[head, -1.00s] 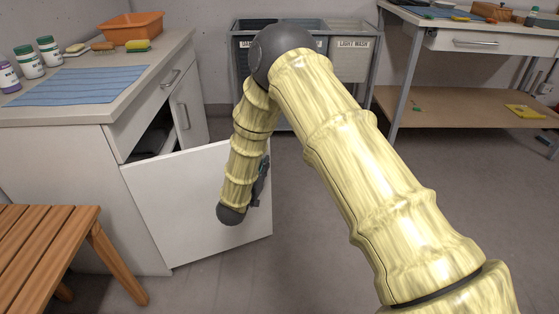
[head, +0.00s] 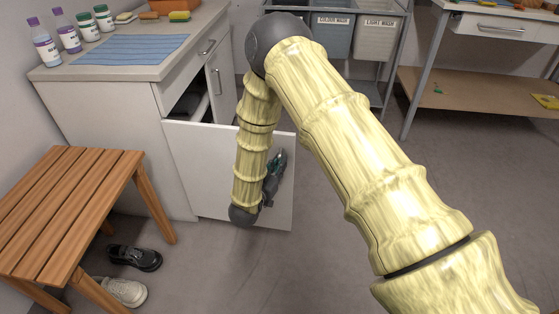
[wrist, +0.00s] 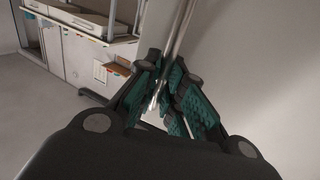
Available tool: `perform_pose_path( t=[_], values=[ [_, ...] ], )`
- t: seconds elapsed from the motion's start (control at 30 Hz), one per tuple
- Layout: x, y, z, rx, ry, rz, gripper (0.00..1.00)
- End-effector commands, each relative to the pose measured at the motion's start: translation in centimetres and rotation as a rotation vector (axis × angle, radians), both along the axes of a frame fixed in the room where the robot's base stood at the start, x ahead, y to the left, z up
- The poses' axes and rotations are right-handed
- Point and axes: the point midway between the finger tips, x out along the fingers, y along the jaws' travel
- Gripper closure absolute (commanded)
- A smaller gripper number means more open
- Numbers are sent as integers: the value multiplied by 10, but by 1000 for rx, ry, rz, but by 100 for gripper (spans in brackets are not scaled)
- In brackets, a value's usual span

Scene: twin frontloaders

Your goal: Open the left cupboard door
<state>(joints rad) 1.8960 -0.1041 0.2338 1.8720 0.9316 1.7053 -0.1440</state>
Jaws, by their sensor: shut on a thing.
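The left cupboard door (head: 205,165) is a plain white panel standing well out from the cupboard front (head: 110,130) in the head view. A dark gap shows above and behind it. My gripper (head: 273,178) is at the outer face of the door near its free edge, partly hidden by my arm. In the wrist view my gripper (wrist: 165,95) has its green-padded fingers shut around the thin metal bar handle (wrist: 180,35), beside the pale door face (wrist: 245,70).
A slatted wooden stool (head: 75,200) stands left of the open door, with black (head: 135,258) and white (head: 125,291) shoes beneath. Laundry bins (head: 375,38) stand behind. Floor right of the door is clear.

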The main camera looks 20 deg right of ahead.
Motion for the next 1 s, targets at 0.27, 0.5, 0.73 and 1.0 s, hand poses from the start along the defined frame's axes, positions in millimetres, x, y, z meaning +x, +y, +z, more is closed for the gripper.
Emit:
perform_pose_path(
  t=[0.27,0.5,0.73,1.0],
  values=[
    [2,2,3,4,-8,5,100],
    [1,-3,2,2,-6,-2,81],
    [-1,-6,1,1,-4,-7,81],
    [-11,7,0,3,-1,-3,81]
  ],
)
